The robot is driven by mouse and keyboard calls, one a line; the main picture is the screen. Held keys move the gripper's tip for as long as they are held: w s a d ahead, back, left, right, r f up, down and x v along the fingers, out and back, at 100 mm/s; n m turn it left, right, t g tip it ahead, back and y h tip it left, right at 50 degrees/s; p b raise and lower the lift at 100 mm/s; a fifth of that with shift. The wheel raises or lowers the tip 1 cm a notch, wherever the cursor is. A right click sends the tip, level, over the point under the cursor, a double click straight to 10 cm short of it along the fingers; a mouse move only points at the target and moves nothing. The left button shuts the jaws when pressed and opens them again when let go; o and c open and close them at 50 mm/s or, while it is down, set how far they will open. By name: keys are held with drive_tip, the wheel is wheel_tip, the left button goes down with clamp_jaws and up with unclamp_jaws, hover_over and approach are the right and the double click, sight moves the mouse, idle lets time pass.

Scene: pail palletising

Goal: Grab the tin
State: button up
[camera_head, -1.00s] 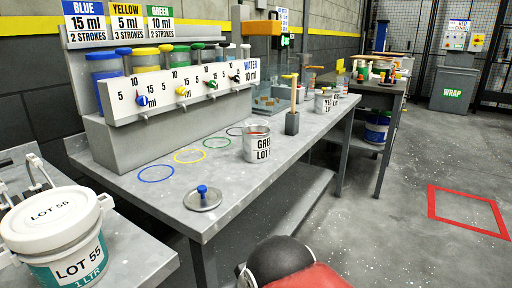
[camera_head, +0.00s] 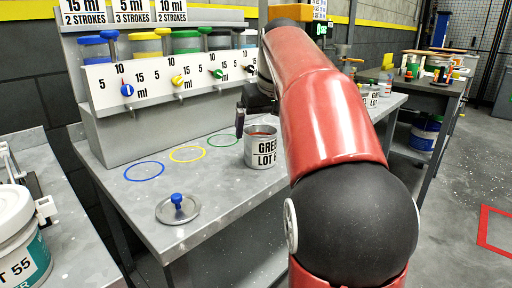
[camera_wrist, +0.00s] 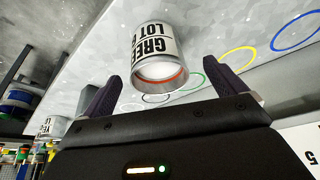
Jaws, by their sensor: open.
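The tin (camera_head: 262,148) is an open metal can with a white label reading "GREE… LOT 6…" and a reddish inner rim. It stands upright on the grey bench (camera_head: 225,210). In the wrist view the tin (camera_wrist: 155,48) appears upside down, ahead of and between my two dark fingers. My gripper (camera_wrist: 165,85) is open, with a finger to each side of the tin and no visible contact.
A lid with a blue knob (camera_head: 177,208) lies on the bench in front. Blue, yellow and green rings (camera_head: 145,171) mark the bench to the left. A dispenser rack (camera_head: 150,128) with valves stands behind. A white LOT 55 pail (camera_head: 15,240) stands at lower left.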

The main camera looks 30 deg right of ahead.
drive_tip(key=x, duration=0.5)
drive_tip(key=w+b+x, duration=0.1)
drive_tip(key=x, duration=0.2)
drive_tip(key=shift+w+d+r, duration=0.1)
drive_tip(key=shift+d+r, duration=0.2)
drive_tip(key=shift+d, duration=0.05)
drive_tip(key=shift+r, duration=0.1)
drive_tip(key=c, duration=1.4)
